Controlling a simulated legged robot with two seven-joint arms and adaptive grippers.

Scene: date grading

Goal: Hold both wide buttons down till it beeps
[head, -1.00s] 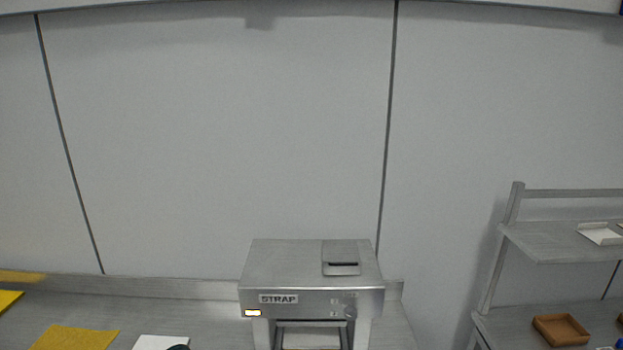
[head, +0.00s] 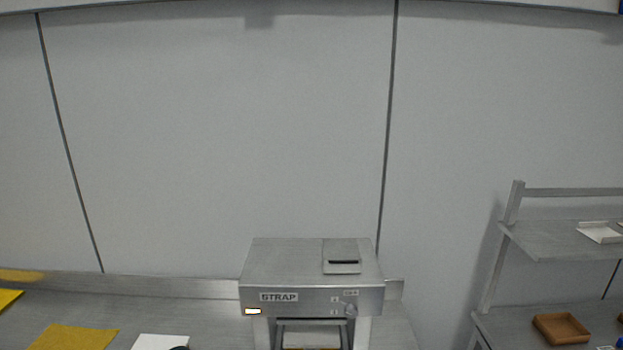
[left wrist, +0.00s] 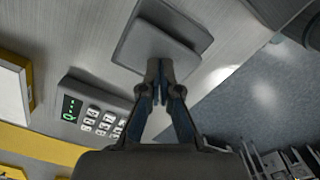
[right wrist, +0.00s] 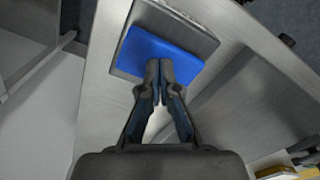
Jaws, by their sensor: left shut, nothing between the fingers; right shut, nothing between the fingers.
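In the right wrist view a wide blue button (right wrist: 155,45) sits on a grey metal plate. My right gripper (right wrist: 160,66) is shut and empty, its fingertips over the button's near edge. In the left wrist view a wide grey pad (left wrist: 165,40), probably the other button, sits on a similar plate. My left gripper (left wrist: 160,68) is shut and empty, its fingertips over the pad's near edge. I cannot tell whether either gripper touches or presses. The head view shows neither button.
The STRAP machine (head: 310,270) stands on the bench, its small lamp (head: 253,311) white. A keypad with a green display (left wrist: 92,112) is left of the grey pad. A shelf rack (head: 560,240) and brown tray (head: 561,328) are at the right. Yellow sheets (head: 72,338) lie at left.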

